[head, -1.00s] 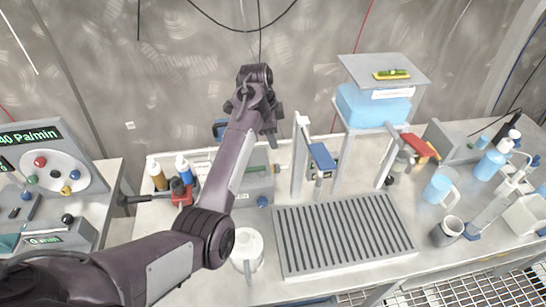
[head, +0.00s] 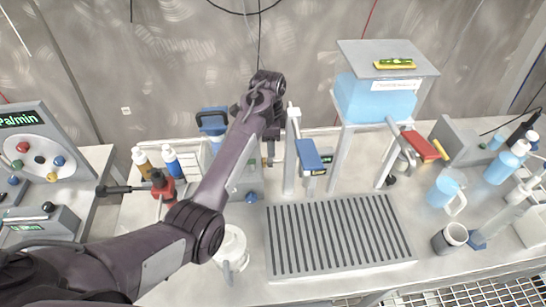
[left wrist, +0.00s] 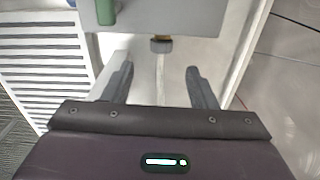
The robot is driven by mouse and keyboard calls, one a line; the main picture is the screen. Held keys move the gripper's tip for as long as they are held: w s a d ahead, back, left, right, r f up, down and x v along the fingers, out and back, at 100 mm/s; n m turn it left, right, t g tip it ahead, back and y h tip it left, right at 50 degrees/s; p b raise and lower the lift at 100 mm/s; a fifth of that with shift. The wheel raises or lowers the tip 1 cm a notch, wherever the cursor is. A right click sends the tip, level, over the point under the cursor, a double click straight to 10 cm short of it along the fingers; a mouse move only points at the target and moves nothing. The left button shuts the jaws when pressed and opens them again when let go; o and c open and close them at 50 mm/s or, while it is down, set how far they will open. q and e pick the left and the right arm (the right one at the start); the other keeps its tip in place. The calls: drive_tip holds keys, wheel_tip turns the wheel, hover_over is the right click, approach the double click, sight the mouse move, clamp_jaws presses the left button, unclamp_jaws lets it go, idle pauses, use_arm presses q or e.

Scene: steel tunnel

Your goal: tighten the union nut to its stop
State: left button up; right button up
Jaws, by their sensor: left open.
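In the left wrist view, a small grey ribbed nut (left wrist: 161,46), which looks like the union nut, sits against the edge of a pale grey housing (left wrist: 190,18). A bit of brass shows beside it, and a pale tube (left wrist: 161,80) runs from it back between my fingers. My left gripper (left wrist: 160,68) is open, its two dark fingers apart on either side of the tube. The nut lies just beyond the fingertips, roughly centred, and they do not touch it. My right gripper is out of view.
A slatted drip tray (head: 335,262) lies right of my arm.

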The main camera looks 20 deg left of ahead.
sight(271, 159)
use_arm(q)
drive_tip(key=shift+w+d+f, duration=0.15)
drive_tip(key=shift+w+f, duration=0.15)
drive_tip(key=shift+f, duration=0.35)
wheel_tip(271, 159, down, 6)
drive_tip(key=shift+s+f+p, duration=0.1)
drive_tip(key=shift+f+p, duration=0.15)
drive_tip(key=shift+p, duration=0.3)
drive_tip(key=shift+f, duration=0.3)
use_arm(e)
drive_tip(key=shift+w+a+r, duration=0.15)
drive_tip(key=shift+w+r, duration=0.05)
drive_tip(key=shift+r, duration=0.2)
use_arm(q)
drive_tip(key=shift+a, duration=0.2)
